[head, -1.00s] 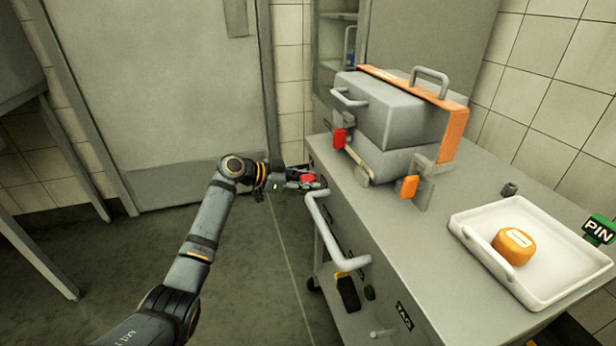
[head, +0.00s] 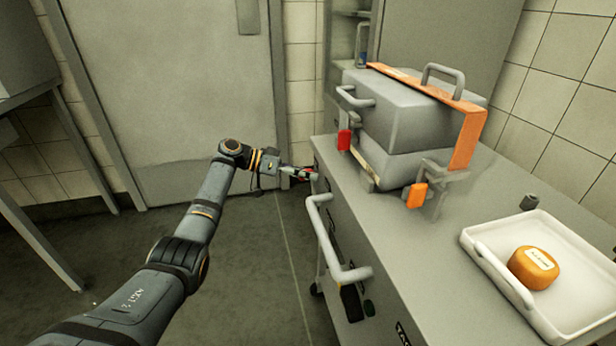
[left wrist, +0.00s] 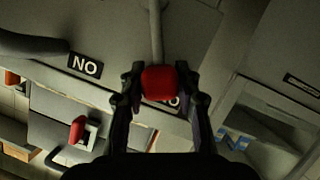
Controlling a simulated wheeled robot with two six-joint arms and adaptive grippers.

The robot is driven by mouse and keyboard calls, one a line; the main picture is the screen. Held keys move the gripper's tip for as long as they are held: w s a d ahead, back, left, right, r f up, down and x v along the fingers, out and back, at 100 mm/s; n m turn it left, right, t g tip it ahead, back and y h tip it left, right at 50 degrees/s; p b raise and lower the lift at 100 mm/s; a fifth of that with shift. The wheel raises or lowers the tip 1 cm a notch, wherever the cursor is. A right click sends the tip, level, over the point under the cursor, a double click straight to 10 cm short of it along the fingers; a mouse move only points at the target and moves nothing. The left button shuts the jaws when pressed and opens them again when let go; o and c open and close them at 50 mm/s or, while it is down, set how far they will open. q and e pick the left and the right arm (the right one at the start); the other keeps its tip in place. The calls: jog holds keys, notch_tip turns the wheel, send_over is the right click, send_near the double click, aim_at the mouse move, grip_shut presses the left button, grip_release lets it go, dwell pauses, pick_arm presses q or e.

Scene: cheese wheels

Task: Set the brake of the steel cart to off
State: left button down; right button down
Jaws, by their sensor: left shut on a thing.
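The steel cart (head: 420,240) stands at the right in the head view. My left gripper (head: 303,174) is at the far end of its front side. In the left wrist view, my left gripper (left wrist: 160,88) is shut on a red knob (left wrist: 160,82) at the end of a grey lever (left wrist: 155,28). A black label (left wrist: 85,65) beside the lever reads "NO" as seen here. A second label behind the knob is partly hidden by it and the fingers. In the head view the knob is mostly hidden by the fingers. My right gripper is not in view.
A bent grey handle (head: 322,240) sticks out from the cart's front, nearer than my left gripper. A grey press box (head: 405,110) with an orange strap and a white tray (head: 480,255) holding an orange cheese wheel (head: 534,268) stand on top. The floor left of the cart is clear.

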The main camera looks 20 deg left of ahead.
pick_arm(q)
jog(key=shift+w+a+f, duration=0.2)
jog(key=shift+a, duration=0.05)
jog(key=c, duration=1.3)
grip_release()
jog(key=o, duration=0.3)
jog(key=shift+w+f, duration=0.15)
jog(key=shift+o, duration=0.2)
jog(key=v, duration=1.2)
